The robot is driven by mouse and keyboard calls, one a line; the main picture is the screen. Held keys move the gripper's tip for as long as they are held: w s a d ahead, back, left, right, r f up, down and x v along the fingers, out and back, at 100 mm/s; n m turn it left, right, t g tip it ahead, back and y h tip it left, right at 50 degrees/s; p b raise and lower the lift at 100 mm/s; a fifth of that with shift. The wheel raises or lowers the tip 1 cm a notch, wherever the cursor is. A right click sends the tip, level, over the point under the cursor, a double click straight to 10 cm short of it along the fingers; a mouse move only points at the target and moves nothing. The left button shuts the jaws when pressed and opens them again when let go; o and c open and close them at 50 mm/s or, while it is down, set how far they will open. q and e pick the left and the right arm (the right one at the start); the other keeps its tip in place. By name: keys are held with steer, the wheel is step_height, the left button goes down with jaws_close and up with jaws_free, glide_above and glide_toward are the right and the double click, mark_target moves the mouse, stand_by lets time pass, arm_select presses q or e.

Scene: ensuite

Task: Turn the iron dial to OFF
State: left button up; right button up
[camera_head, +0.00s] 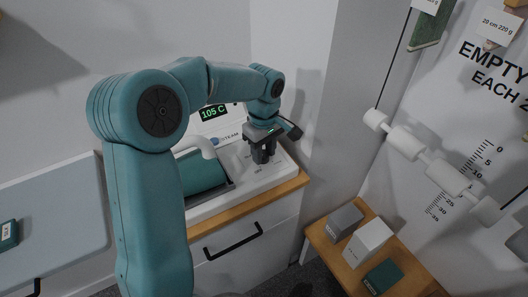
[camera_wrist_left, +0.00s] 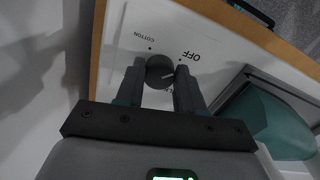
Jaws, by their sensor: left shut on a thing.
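The iron dial (camera_wrist_left: 160,72) is a dark round knob with a pale pointer line, on a white panel. OFF (camera_wrist_left: 190,56) and COTTON (camera_wrist_left: 139,37) are printed around it, each with a dot. The pointer line slants to the right, near the OFF side; whether it meets the dot I cannot tell. My left gripper (camera_wrist_left: 160,85) is shut on the dial, one finger on each side. In the head view my left gripper (camera_head: 263,152) points down at the station's right part and hides the dial. The station's display (camera_head: 213,113) reads 105 C. My right gripper is not in view.
A teal iron body (camera_head: 203,172) with a white handle lies in the tray left of the dial. A wall corner stands right of the station. Several boxes (camera_head: 368,241) sit on a low wooden shelf, below white rollers (camera_head: 440,170). A drawer handle (camera_head: 233,243) is below.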

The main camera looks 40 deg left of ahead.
arm_select(q)
steer(key=shift+w+a+r+n, duration=0.1)
steer(key=shift+a+r+n, duration=0.1)
steer(key=shift+a+n, duration=0.1)
steer(key=o, duration=1)
steer(key=shift+f, duration=0.15)
steer(key=shift+o, duration=0.2)
steer(key=shift+d, duration=0.15)
steer(key=shift+r, duration=0.25)
step_height(320, 180, up, 16)
steer(key=p, duration=0.1)
